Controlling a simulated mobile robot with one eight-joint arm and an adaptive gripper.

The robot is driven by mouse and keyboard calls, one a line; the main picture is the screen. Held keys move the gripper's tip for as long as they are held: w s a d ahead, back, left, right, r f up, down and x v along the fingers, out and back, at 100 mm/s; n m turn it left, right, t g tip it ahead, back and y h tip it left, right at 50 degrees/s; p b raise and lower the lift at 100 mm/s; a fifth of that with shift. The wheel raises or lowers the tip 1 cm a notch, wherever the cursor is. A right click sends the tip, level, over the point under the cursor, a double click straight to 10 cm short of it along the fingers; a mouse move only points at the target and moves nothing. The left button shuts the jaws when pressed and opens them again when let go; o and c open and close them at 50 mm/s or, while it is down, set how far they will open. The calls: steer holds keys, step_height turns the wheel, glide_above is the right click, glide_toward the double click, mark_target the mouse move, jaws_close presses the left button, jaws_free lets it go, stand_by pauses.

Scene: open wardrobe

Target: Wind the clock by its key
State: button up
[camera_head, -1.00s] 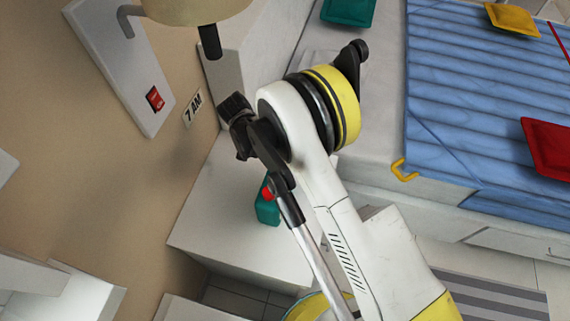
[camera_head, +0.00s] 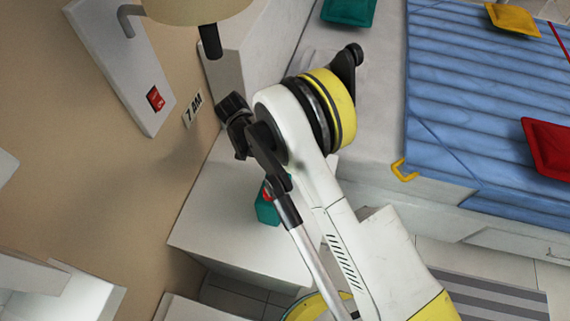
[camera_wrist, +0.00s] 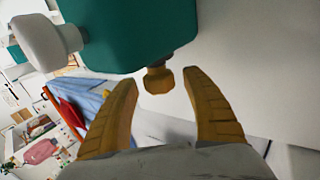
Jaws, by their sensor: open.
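The teal clock (camera_head: 267,211) stands on the white cabinet in the head view, partly hidden behind my arm. In the wrist view the teal clock body (camera_wrist: 135,28) fills the top, with a white rounded part (camera_wrist: 45,42) at its left. A small gold key (camera_wrist: 158,80) sticks out from the body toward my gripper. My gripper (camera_wrist: 160,82) is open, with one yellow finger on each side of the key. A gap shows between the key and each finger. In the head view my gripper's fingers are hidden behind my arm.
The white cabinet (camera_head: 215,235) stands against the tan wall (camera_head: 130,205). A bed with a blue cover (camera_head: 480,90) is at the right. A lamp (camera_head: 200,10) hangs above.

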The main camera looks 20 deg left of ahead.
steer(key=v, duration=0.7)
steer(key=shift+r, duration=0.15)
steer(key=d+r+y+p, duration=0.2)
steer(key=y, duration=0.1)
steer(key=d+r+y+p, duration=0.2)
steer(key=y, duration=0.1)
steer(key=shift+w+d+r+p, duration=0.1)
steer(key=shift+d+r+p, duration=0.1)
steer(key=shift+r+p, duration=0.2)
steer(key=shift+f+y, duration=0.25)
steer(key=shift+y, duration=0.15)
step_height(320, 180, down, 10)
steer(key=b, duration=0.5)
steer(key=shift+a+f, duration=0.1)
steer(key=shift+f, duration=0.1)
